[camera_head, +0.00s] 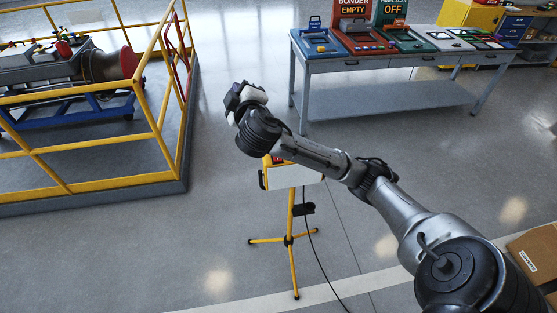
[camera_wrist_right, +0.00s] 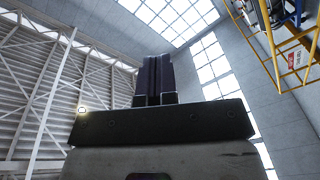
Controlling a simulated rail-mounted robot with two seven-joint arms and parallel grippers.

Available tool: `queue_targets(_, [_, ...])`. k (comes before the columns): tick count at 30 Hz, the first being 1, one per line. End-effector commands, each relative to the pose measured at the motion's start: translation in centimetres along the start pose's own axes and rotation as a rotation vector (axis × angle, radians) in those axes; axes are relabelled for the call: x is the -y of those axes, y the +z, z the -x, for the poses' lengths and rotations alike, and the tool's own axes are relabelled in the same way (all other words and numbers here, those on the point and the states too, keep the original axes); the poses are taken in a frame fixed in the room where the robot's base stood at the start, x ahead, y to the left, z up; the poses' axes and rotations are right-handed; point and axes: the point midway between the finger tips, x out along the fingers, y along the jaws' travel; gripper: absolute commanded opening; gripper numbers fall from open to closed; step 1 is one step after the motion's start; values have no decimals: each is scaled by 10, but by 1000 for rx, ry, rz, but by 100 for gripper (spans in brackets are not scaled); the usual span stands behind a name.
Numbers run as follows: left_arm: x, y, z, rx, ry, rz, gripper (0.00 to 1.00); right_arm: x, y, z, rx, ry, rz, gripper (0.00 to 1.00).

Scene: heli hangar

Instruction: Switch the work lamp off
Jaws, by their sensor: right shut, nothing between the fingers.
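The work lamp (camera_head: 292,177) stands on a yellow tripod in the middle of the head view. Its head is a pale box with yellow trim, and a dark part sits lower on the pole. My right forearm and wrist pass in front of its top, so its upper part is partly hidden. I cannot make out its switch or whether it is lit. My right gripper (camera_head: 236,97) is up and to the left of the lamp head in the picture. In the right wrist view its fingers (camera_wrist_right: 153,80) are together and empty, pointing up towards the hangar roof. My left gripper is out of view.
A yellow-railed platform (camera_head: 150,120) with machinery stands at left. A grey table (camera_head: 390,92) with coloured panels is at the back right. A cable (camera_head: 322,266) runs from the lamp across the floor. A cardboard box (camera_head: 535,255) sits at the right edge.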

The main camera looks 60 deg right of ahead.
Motion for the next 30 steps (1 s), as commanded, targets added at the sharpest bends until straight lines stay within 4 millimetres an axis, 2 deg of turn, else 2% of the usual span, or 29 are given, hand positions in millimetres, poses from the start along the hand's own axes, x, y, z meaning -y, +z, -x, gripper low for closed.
queue_targets(1, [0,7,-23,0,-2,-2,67,-27,3,-23,-52,143,31,0])
queue_targets(3, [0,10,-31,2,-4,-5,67,-63,-4,-42,-135,282,66,0])
queue_targets(6, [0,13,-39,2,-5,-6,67,-102,-13,-58,-262,423,121,0])
queue_targets(9, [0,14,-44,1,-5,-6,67,-125,-20,-70,-391,502,189,0])
queue_targets(12, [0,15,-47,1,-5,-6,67,-136,-24,-80,-516,523,268,0])
queue_targets(16, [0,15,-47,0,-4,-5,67,-130,-24,-94,-663,456,376,0])
queue_targets(20, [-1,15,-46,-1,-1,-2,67,-108,-14,-110,-773,309,476,0])
queue_targets(26, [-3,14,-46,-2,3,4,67,-57,18,-130,-853,-33,576,0])
queue_targets(30, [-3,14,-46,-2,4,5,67,-19,51,-138,-827,-318,602,0])
